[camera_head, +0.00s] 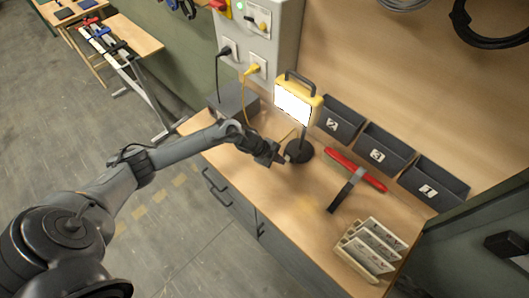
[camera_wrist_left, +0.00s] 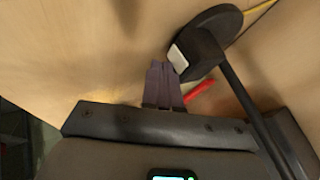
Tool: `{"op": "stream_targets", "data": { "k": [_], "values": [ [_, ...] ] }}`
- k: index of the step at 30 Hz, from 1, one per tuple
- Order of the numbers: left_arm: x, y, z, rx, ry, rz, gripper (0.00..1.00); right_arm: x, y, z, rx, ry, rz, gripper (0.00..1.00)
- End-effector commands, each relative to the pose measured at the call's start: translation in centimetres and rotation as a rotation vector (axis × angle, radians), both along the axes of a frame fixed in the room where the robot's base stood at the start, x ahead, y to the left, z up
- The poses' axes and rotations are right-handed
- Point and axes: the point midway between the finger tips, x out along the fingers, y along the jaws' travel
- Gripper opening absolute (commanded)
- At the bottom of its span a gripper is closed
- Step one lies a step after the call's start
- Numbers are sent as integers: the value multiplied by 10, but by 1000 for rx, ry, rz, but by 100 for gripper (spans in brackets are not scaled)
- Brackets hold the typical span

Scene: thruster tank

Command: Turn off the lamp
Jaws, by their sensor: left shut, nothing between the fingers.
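The lamp (camera_head: 299,104) stands on the workbench, with a yellow head, a dark handle, a pole and a round black base. Its panel glows bright white. In the left wrist view, the black base (camera_wrist_left: 222,20) and pole (camera_wrist_left: 240,92) show, with a dark block bearing a small pale switch (camera_wrist_left: 178,58). My left gripper (camera_head: 283,158) is low beside the base, on its left. Its fingers (camera_wrist_left: 163,68) are shut and empty, with the tips right beside the pale switch. I cannot tell whether they touch it. My right gripper is not in view.
Black bins (camera_head: 384,150) line the back of the bench. A red tool (camera_head: 357,170) and a dark-handled tool (camera_head: 346,190) lie right of the lamp. Pale blocks (camera_head: 370,247) sit at the front right. A yellow plug (camera_head: 254,69) is in the wall box.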

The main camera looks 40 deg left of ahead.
Motion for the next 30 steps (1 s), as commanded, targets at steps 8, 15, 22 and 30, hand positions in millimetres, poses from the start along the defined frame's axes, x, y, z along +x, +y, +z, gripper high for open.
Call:
{"op": "stream_targets", "data": {
  "k": [8,15,22,30],
  "values": [
    [-27,8,30,4,-1,-12,0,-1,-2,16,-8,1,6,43],
    [-46,22,64,4,-1,-11,0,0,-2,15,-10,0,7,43],
    [-56,29,82,1,1,-11,0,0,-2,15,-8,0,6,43],
    [-57,30,86,0,1,-9,0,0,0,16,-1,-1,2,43]
  ]
}}
